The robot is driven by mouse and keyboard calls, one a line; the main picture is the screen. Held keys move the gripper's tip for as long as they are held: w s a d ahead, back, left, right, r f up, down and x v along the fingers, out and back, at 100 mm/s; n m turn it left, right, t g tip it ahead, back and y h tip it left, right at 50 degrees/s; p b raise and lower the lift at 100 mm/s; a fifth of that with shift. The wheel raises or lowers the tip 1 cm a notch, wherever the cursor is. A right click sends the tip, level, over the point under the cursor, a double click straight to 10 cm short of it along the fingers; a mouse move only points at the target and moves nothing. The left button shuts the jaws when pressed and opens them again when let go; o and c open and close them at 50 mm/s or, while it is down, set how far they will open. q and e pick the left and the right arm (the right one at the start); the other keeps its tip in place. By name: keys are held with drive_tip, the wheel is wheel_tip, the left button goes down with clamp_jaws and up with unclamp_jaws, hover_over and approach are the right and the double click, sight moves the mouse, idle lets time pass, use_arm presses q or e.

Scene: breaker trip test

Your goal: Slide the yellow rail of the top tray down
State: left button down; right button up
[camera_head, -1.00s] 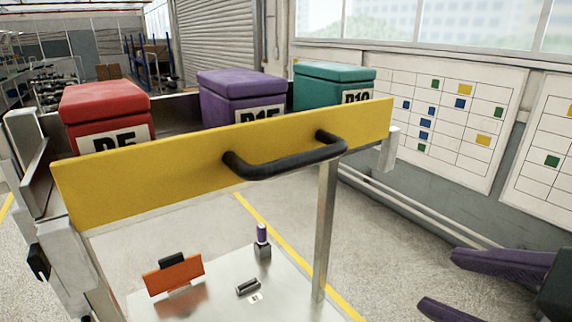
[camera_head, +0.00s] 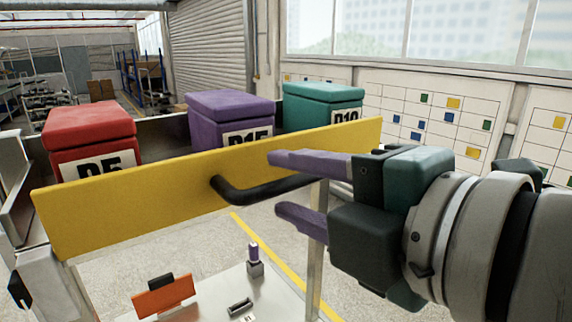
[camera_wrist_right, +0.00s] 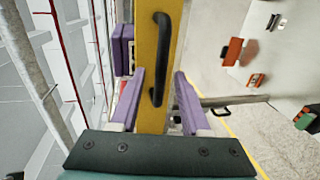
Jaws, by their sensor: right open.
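The yellow rail (camera_head: 130,204) runs across the front of the top tray (camera_head: 18,172) and stands upright. A black bar handle (camera_head: 250,192) is fixed to its face. My right gripper (camera_head: 272,186) is open, at the right part of the rail, with its purple fingers pointing left near the handle's right end. In the right wrist view the yellow rail (camera_wrist_right: 152,70) and black handle (camera_wrist_right: 161,60) lie ahead, lined up with the gap between the open fingers (camera_wrist_right: 157,88). The handle's right end is hidden behind the gripper in the head view. My left gripper is not in view.
The tray holds a red box (camera_head: 90,135), a purple box (camera_head: 230,115) and a teal box (camera_head: 322,105) behind the rail. A lower shelf (camera_head: 205,300) carries an orange plate (camera_head: 163,296) and small parts. A wall chart (camera_head: 395,105) is at the right.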

drive_tip(key=shift+x, duration=0.9)
clamp_jaws()
idle(0.9)
